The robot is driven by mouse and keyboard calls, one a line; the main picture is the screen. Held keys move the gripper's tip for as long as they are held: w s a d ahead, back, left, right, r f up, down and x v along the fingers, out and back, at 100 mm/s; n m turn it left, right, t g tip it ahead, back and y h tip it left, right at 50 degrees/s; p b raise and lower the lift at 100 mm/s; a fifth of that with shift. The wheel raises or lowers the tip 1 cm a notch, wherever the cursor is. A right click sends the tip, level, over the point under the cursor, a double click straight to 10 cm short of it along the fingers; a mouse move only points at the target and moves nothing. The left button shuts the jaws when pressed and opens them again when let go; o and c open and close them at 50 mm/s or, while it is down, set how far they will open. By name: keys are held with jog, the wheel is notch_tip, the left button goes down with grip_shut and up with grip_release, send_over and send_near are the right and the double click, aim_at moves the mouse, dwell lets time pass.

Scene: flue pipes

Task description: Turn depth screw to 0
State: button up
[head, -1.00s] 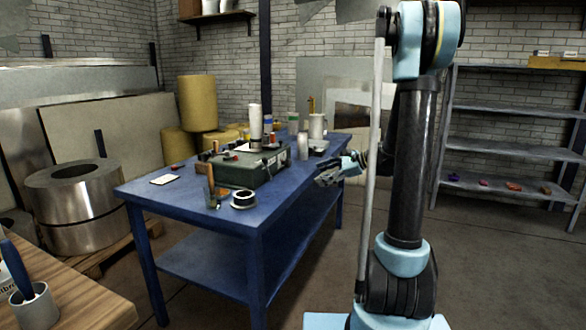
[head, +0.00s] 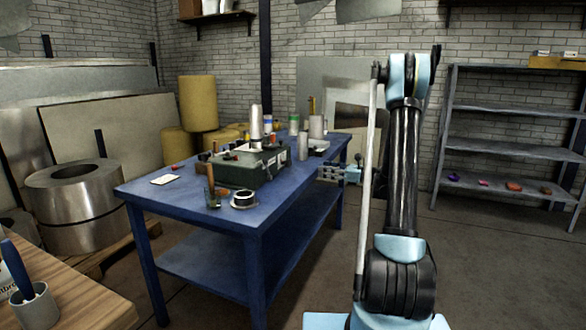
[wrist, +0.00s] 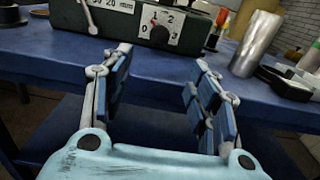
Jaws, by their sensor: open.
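The green machine (head: 247,166) stands on the blue table.
A silver lever (wrist: 88,18) hangs on the machine's front, left of the dial. The table edge runs beneath my fingers. Shelves (head: 500,147) stand at the right.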

aim_at(290, 164)
jog(key=x, duration=1.6)
jog(key=c, duration=1.1)
